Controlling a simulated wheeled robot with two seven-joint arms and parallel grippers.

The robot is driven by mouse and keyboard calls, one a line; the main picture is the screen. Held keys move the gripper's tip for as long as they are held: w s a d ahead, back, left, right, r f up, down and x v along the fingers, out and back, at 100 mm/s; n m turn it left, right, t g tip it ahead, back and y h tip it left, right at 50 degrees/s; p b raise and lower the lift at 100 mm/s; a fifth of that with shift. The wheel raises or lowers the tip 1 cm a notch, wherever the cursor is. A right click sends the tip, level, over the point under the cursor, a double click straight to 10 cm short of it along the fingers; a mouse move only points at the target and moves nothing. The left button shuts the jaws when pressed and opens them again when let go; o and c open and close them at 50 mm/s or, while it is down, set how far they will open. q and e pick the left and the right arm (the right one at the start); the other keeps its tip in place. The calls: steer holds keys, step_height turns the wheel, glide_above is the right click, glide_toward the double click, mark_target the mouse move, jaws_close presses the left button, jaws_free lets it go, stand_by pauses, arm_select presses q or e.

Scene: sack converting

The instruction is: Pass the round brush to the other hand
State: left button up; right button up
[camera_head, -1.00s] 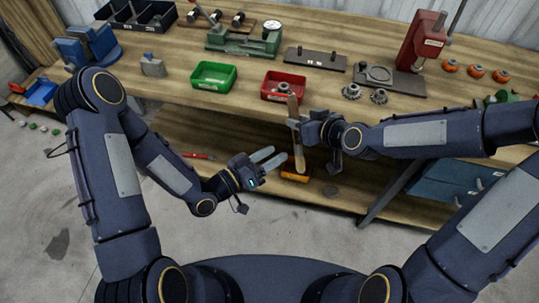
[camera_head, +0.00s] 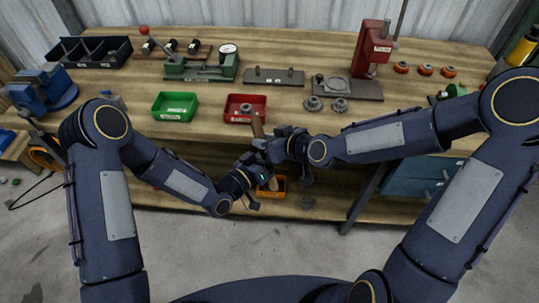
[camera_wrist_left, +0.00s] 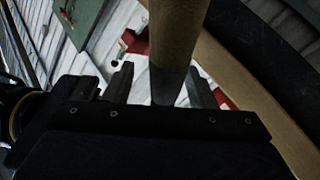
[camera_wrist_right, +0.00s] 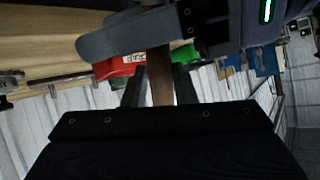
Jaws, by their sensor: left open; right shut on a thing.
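The round brush shows as a wooden handle (camera_head: 257,127) standing roughly upright in front of the bench edge. My right gripper (camera_head: 264,143) is shut on it; in the right wrist view the brown handle (camera_wrist_right: 160,78) lies between my right fingers. My left gripper (camera_head: 258,162) is open just below and beside the right one. In the left wrist view the handle (camera_wrist_left: 176,45) runs between the open left fingers (camera_wrist_left: 160,88). I cannot tell whether they touch it. The brush's lower end is largely hidden by the grippers.
A red bin (camera_head: 245,116) and a green bin (camera_head: 174,115) stand near the bench's front edge behind the grippers. Two gears (camera_head: 326,105) and a red press (camera_head: 371,48) stand to the right. A yellow-orange bin (camera_head: 278,184) is on the lower shelf.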

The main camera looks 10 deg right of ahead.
arm_select(q)
steer(key=c, duration=1.1)
arm_select(e)
steer(key=o, duration=1.1)
steer(key=shift+c, duration=0.2)
